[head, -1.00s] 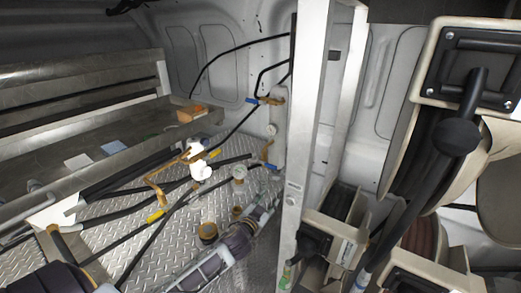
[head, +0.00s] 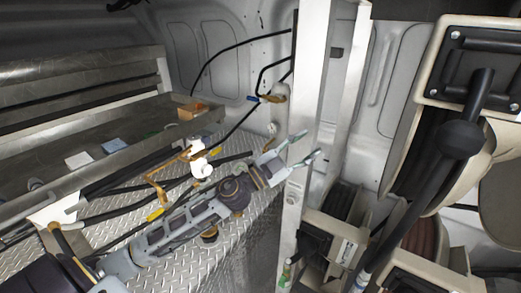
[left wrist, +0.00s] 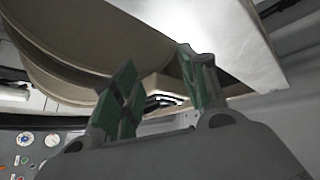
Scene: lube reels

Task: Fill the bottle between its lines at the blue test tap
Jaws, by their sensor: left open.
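My left gripper (head: 308,146) reaches up and right in the head view, its two fingers spread and empty in front of the white post. In the left wrist view its green-padded fingers (left wrist: 155,86) are apart with nothing between them. A tap with a blue handle (head: 253,99) and brass body sits on the pipe at the back wall, above and left of the gripper. My left arm covers the floor area below it, including a second blue-handled tap and a small clear container seen earlier. I cannot make out the bottle for certain. My right gripper is not in view.
The white post (head: 306,100) stands close beside the left gripper. Hose reels (head: 325,240) are at right. A white fitting with brass pipe (head: 200,160) and yellow handles stands left of my arm. Gauges (left wrist: 25,138) show at lower left.

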